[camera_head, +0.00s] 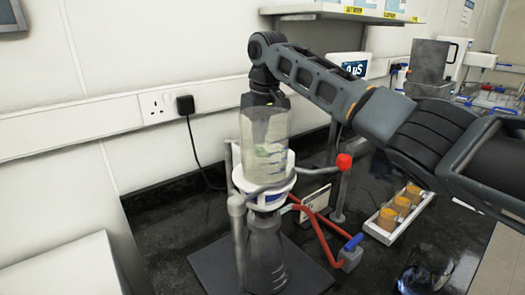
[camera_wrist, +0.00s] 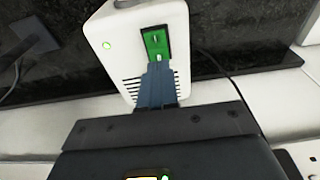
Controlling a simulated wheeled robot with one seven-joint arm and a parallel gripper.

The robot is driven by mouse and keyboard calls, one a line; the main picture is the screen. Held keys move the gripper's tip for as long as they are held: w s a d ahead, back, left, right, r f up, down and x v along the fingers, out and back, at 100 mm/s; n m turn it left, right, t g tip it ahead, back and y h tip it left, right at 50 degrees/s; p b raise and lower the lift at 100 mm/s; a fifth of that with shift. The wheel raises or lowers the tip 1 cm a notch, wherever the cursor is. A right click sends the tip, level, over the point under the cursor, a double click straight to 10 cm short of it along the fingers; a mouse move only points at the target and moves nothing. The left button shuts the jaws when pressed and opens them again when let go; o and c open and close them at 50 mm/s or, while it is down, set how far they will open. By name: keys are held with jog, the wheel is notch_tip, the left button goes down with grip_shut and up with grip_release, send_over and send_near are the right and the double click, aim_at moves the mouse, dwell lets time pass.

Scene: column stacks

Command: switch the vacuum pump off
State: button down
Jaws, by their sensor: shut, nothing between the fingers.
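The vacuum pump (camera_wrist: 180,22), a white box with slots in its side, fills the top middle of the wrist view. A green rocker switch (camera_wrist: 155,42) is set in a dark frame on its face, and a small green lamp (camera_wrist: 107,46) glows beside it. My gripper (camera_wrist: 159,70) is shut and empty, its fingertips at the lower end of the switch. I cannot tell whether they touch it. In the head view my arm reaches in from the right and bends down at the glassware; my fingertips and the pump's switch are hidden there.
A clear glass funnel (camera_head: 264,135) stands above a flask (camera_head: 265,262) on a dark stand base (camera_head: 210,268), with red tubing (camera_head: 318,240) beside it. A tray of amber jars (camera_head: 382,238) sits to the right. A black plug (camera_head: 185,104) is in the wall socket.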

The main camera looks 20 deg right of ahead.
jog(key=shift+f, duration=0.95)
dwell(0.6)
notch_tip(320, 180, up, 7)
jog(key=p, duration=0.6)
jog(key=shift+r, duration=0.1)
jog(key=shift+s, duration=0.1)
dwell(0.5)
